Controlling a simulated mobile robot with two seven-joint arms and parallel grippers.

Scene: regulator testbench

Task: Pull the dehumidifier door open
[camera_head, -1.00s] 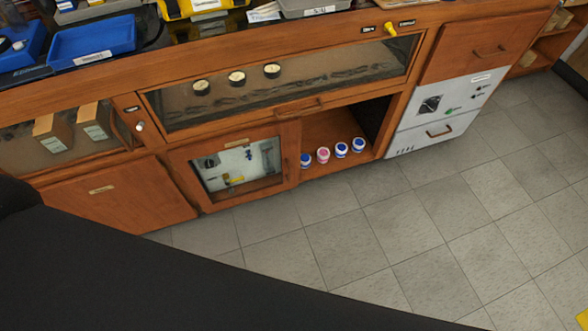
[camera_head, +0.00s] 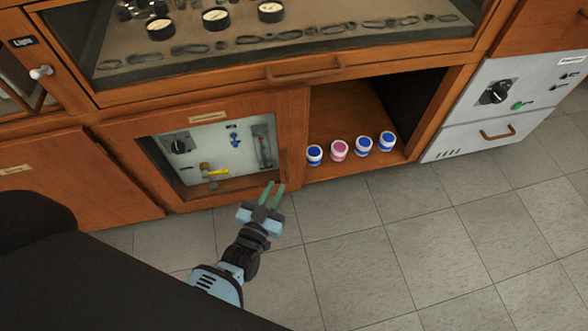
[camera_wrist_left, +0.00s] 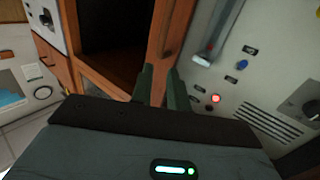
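A wooden-framed windowed door (camera_head: 290,130) at the lower middle of the bench looks shut. I take it as the dehumidifier door, but its small label plate (camera_head: 208,117) is unreadable. Behind its window is a grey panel (camera_head: 215,150) with a dark knob, a blue knob and a yellow lever. My left gripper (camera_head: 273,190) is just in front of the door's lower right corner, its two green fingers apart with a narrow gap and nothing seen between them. In the left wrist view, the fingers (camera_wrist_left: 162,88) point towards a wooden upright (camera_wrist_left: 166,45); contact cannot be told. My right gripper is out of view.
An open compartment (camera_head: 350,110) is right of the door, with several blue and pink-lidded jars (camera_head: 339,150) at its front. A drawer handle (camera_head: 305,70) juts out above. A grey unit (camera_head: 490,110) stands further right. The tiled floor (camera_head: 430,240) in front is clear.

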